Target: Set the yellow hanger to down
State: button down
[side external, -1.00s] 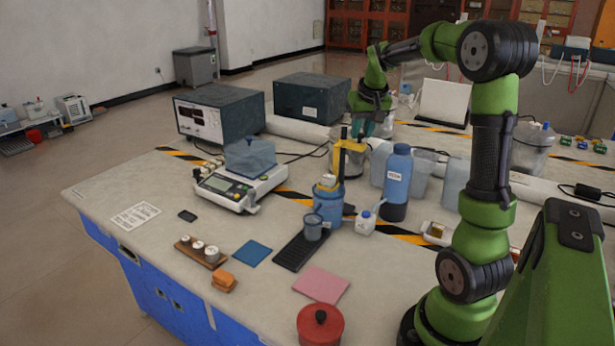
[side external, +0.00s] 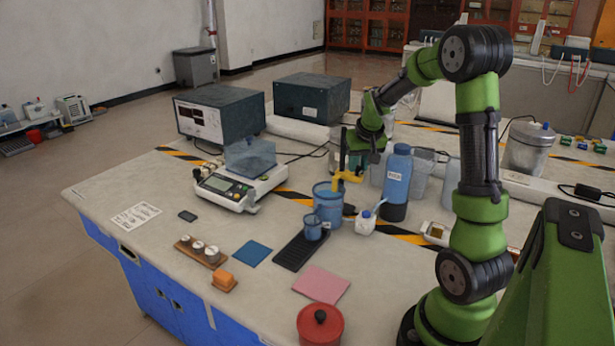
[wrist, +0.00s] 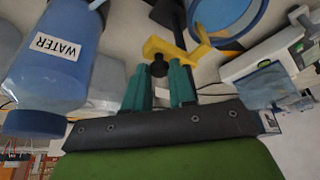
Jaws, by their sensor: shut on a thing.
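The yellow hanger (side external: 348,177) sits low on a dark upright post (side external: 343,150), just above the rim of a blue container (side external: 328,198). In the wrist view the hanger (wrist: 163,47) reaches over the edge of the round blue container (wrist: 222,15). My gripper (wrist: 160,80) has its teal fingers on either side of a small black knob (wrist: 158,68) at the hanger's near end, and is shut on it. In the side view my gripper (side external: 361,167) is beside the hanger, with the fingertips partly hidden. The container's inside is hidden in the side view.
A blue water bottle (side external: 397,180) stands close right of my gripper, with a small white bottle (side external: 366,222) in front. A balance (side external: 240,185) is at left.

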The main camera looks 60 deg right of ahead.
jog(key=shift+f, duration=0.25)
jog(key=c, duration=0.9)
grip_release()
jog(key=shift+c, duration=0.2)
jog(key=shift+r, duration=0.2)
jog(key=v, duration=1.6)
jog(key=shift+a+r, duration=0.15)
jog(key=shift+r, duration=0.1)
